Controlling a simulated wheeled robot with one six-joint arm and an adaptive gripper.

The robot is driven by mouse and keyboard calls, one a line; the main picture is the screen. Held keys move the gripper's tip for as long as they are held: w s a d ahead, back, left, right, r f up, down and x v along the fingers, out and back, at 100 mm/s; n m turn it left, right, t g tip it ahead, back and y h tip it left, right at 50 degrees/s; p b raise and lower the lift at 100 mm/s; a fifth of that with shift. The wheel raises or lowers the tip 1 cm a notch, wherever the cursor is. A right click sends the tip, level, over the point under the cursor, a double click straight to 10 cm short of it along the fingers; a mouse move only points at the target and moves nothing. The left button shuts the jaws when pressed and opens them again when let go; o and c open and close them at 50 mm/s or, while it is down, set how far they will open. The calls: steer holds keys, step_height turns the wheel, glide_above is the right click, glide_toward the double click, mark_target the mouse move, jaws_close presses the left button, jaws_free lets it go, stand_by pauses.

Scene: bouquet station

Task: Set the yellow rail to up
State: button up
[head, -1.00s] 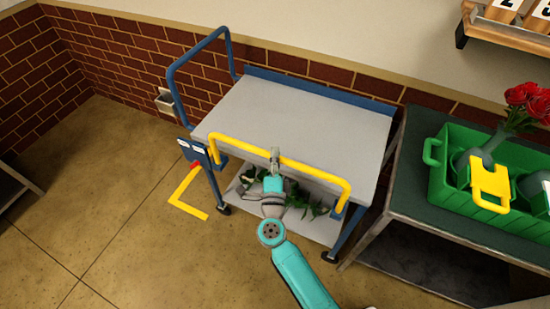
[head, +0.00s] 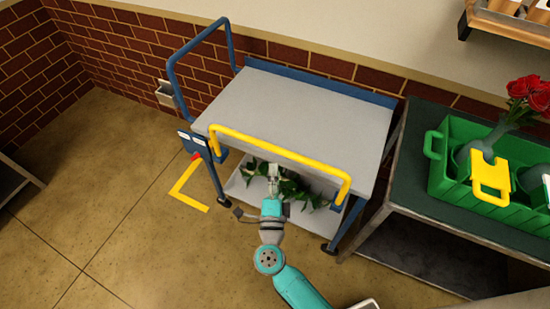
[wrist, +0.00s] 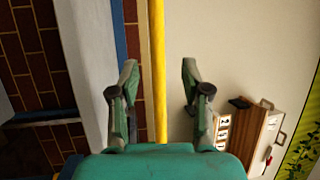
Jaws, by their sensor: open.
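The yellow rail (head: 285,154) stands along the near side of the cart (head: 300,110), its bar above the grey top and its legs going down at both ends. It also shows in the wrist view (wrist: 157,40) as a straight bar running between my fingers in the picture. My gripper (head: 273,170) is open and empty, just on the near side of the rail and apart from it in the head view. Both spread fingers show in the wrist view (wrist: 160,78).
A blue rail (head: 172,80) stands up at the cart's left end. Green leaves (head: 285,185) lie on the lower shelf. A green crate (head: 440,165) with red roses (head: 525,90) stands on the right table.

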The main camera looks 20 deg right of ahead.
steer(key=shift+v, duration=1.65)
steer(key=s+d+r+n+g+y, duration=0.1)
steer(key=s+n+y, duration=0.3)
steer(key=s+n, duration=0.7)
steer(key=s+d+r+n+g+y, duration=0.2)
steer(key=s+n, duration=0.8)
steer(key=s, duration=1.3)
steer(key=shift+s+d+r+n+g+y, duration=0.3)
steer(key=shift+d+r+n+y, duration=0.15)
steer(key=shift+r+y, duration=0.55)
steer(key=shift+f, duration=0.15)
